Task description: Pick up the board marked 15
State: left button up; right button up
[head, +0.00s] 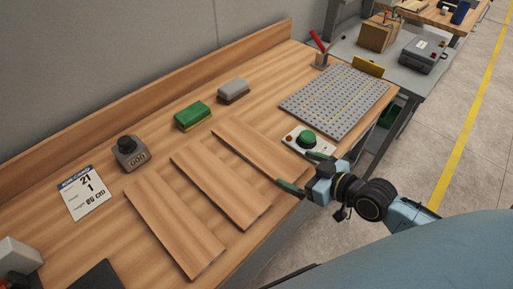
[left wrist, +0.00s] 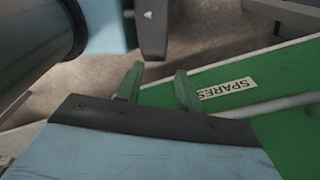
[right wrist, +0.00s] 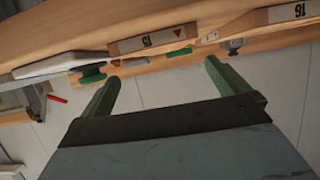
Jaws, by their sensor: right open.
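Three wooden boards lie side by side on the workbench in the head view. The board marked 15 (right wrist: 150,40) shows its labelled end, with a small red triangle, in the right wrist view. It appears to be the rightmost board (head: 262,150) in the head view, near the green button; its mark is not readable there. A board marked 16 (right wrist: 297,11) lies beside it. My right gripper (head: 304,172) is open and empty just off this board's near end; its fingers (right wrist: 160,82) stand apart. My left gripper (left wrist: 158,84) is open and empty, outside the head view.
On the bench (head: 100,240) are a green button box (head: 307,139), a grey perforated plate (head: 335,102), a green-yellow sponge (head: 192,116), a grey block (head: 233,91), a dark-knobbed weight (head: 130,152) and a card (head: 85,192). A green surface labelled SPARES (left wrist: 227,88) lies near my left gripper.

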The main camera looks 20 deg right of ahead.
aim_at(274, 160)
jog(key=shift+f+x, duration=0.1)
jog(key=shift+x, duration=1.7)
jog(key=shift+f+x, duration=0.15)
jog(key=shift+x, duration=1.65)
jog(key=shift+s+r, duration=0.1)
jog(key=shift+r, duration=0.05)
jog(key=c, duration=1)
